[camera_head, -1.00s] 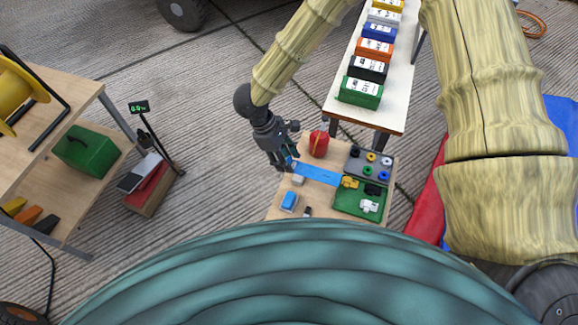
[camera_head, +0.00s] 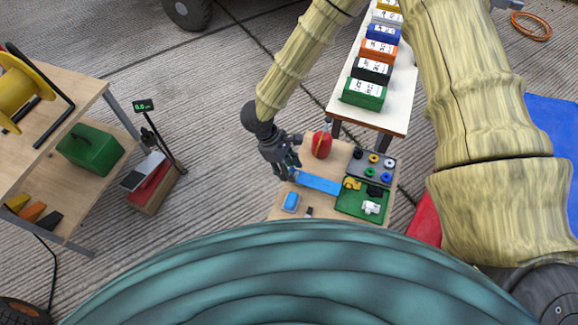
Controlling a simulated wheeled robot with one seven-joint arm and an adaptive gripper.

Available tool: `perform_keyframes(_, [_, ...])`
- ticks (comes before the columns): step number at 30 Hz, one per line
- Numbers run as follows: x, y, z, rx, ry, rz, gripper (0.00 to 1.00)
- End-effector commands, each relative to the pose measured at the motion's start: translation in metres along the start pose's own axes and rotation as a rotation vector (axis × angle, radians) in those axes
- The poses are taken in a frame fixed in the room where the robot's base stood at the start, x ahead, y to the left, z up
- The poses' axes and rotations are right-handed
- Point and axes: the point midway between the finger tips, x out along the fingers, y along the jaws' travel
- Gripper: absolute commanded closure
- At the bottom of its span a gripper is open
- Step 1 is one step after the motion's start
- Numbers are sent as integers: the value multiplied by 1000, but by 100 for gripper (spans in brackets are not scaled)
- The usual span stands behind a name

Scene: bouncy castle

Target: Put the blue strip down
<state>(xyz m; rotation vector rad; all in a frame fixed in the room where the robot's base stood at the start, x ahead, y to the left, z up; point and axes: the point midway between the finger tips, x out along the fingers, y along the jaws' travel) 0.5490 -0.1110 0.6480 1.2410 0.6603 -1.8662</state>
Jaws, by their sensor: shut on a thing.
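The blue strip (camera_head: 318,183) is a flat, light-blue bar over the left and middle part of the small wooden table (camera_head: 268,212). My gripper (camera_head: 291,172) is at the strip's left end and is shut on it. The strip's right end is close to the green tray (camera_head: 350,208). I cannot tell whether the strip touches the table top or is held just above it. My gripper's dark body hides part of the strip's left end.
A red rounded object (camera_head: 321,145) stands behind the strip. A small blue-topped block (camera_head: 290,201) lies in front of it. The green tray holds small yellow, black and white pieces. A grey tray (camera_head: 371,163) with coloured rings is at the back right.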

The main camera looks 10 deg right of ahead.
Motion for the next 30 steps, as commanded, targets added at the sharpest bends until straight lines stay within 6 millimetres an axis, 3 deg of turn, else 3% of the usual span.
perform_keyframes(13, [7,0,-3,1,0,0,78])
perform_keyframes(14, [7,0,-3,1,0,0,56])
perform_keyframes(17, [7,0,-3,1,0,0,40])
perform_keyframes(30, [5,0,-2,0,1,1,40])
